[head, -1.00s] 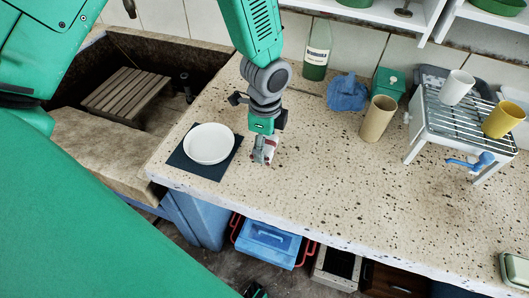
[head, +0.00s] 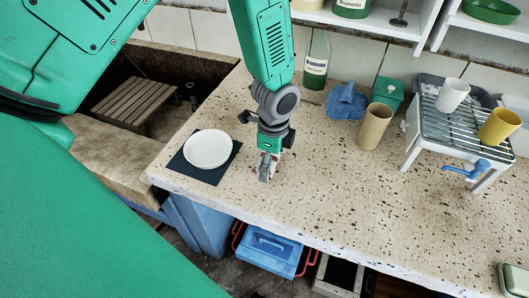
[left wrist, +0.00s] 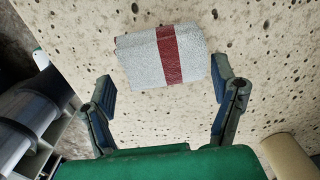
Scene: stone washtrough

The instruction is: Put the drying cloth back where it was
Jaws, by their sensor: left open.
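The drying cloth (left wrist: 165,56) is a folded pale grey piece with a dark red stripe. In the left wrist view it lies flat on the speckled stone counter, just beyond my fingertips. My left gripper (left wrist: 165,88) is open, with one finger to each side of the cloth's near edge and nothing held between them. In the head view my left gripper (head: 266,172) points down at the counter, right of the white plate. There it covers most of the cloth, with only bits of red and white showing. My right gripper is not in view.
The white plate (head: 208,149) sits on a dark mat (head: 187,170) to the left. A metal rack (head: 432,125) holds two cups.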

